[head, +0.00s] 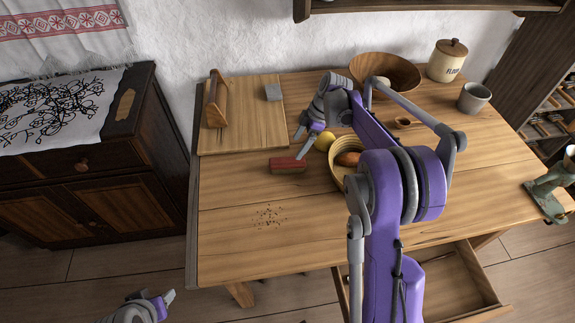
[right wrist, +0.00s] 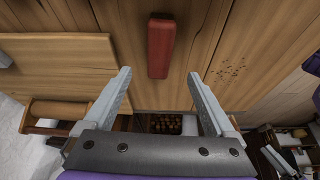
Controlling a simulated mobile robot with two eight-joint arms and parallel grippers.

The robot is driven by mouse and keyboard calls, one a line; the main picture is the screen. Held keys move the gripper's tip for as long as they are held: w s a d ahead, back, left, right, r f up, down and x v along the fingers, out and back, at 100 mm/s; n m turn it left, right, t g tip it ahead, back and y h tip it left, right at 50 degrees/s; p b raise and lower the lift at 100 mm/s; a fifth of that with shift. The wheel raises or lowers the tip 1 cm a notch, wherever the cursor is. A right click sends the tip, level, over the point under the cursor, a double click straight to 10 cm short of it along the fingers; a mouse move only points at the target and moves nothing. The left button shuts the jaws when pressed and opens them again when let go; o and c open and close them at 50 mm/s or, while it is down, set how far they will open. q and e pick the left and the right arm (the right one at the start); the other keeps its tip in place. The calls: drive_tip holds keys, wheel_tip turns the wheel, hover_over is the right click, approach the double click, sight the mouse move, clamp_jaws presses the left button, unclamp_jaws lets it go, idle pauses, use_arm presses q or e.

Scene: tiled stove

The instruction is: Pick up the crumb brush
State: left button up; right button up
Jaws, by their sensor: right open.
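The crumb brush (head: 288,165) shows as a small red-topped block lying on the wooden table, just left of my right gripper (head: 304,145). In the right wrist view the red brush (right wrist: 160,46) lies upright in the picture, beyond and roughly centred between the fingertips of my right gripper (right wrist: 159,75). The gripper is open and empty, apart from the brush. My left gripper (head: 150,303) is low at the bottom left, away from the table; its jaw opening is unclear.
Crumbs (head: 268,214) are scattered on the table (head: 225,235) in front of the brush. A cutting board (head: 257,125) lies behind. A yellow fruit (head: 325,141) and a basket (head: 335,176) are close right of the gripper. An open drawer (head: 475,300) juts out in front.

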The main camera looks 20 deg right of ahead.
sight(289, 161)
drive_tip(key=x, duration=1)
drive_tip(key=shift+f, duration=0.45)
drive_tip(key=shift+f, duration=0.25)
clamp_jaws()
wheel_tip(289, 161, up, 11)
drive_tip(key=shift+f, duration=0.2)
idle(0.8)
